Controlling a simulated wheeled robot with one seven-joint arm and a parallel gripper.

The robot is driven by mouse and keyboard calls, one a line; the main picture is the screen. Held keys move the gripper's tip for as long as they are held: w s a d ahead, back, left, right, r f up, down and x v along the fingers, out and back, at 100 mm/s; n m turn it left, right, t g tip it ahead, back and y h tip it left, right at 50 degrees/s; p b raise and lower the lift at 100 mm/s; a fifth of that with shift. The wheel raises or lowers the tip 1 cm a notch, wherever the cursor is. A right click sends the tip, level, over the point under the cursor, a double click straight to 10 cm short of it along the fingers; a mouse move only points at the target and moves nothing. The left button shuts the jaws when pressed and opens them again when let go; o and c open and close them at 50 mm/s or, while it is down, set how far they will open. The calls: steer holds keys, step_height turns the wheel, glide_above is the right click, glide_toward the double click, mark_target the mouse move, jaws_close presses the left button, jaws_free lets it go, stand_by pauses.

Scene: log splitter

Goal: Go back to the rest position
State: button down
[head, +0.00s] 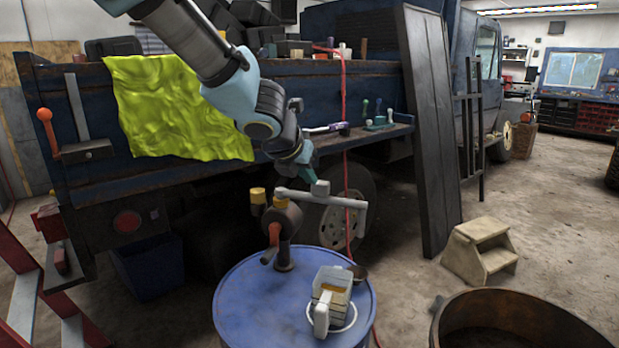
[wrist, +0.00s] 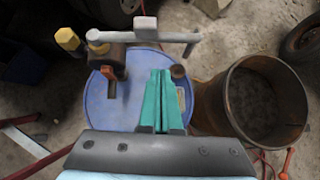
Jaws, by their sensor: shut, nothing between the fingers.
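My gripper (head: 311,177) is in the air above the blue drum in the head view, just over the grey handle bar (head: 338,203). In the wrist view its teal fingers (wrist: 160,76) are closed together with nothing between them. They point out over the blue drum top (wrist: 99,114), and the grey bar (wrist: 178,37) crosses beyond their tips. I cannot tell whether the fingers touch the bar.
A blue truck bed (head: 80,85) with a yellow-green cloth (head: 175,110) is behind. A rusty barrel (head: 455,318) and beige steps (head: 480,250) stand right. Concrete floor (head: 560,220) is open between.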

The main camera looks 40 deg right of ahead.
steer(key=shift+s+a+r, duration=0.1)
steer(key=shift+a+r, duration=0.05)
steer(key=shift+a, duration=0.05)
steer(key=w+a+f+m+y, duration=0.25)
steer(key=w+a+m, duration=0.35)
steer(key=a, duration=0.6)
steer(key=w+a+f+m+y, duration=0.1)
steer(key=w+a+f+m, duration=0.2)
steer(key=w+a+m, duration=0.6)
steer(key=s+a+f+m+y, duration=0.1)
steer(key=s+a+m, duration=0.1)
steer(key=a, duration=0.8)
steer(key=s+a+f+m+g+y, duration=0.1)
steer(key=s+a+f+m+y, duration=0.1)
steer(key=a, duration=0.8)
steer(key=s+a+f+m+y, duration=0.1)
steer(key=s+a+m, duration=0.3)
steer(key=a, duration=0.6)
steer(key=shift+s+f+g+y, duration=0.3)
steer(key=shift+s+f+y, duration=0.05)
steer(key=shift+f, duration=0.05)
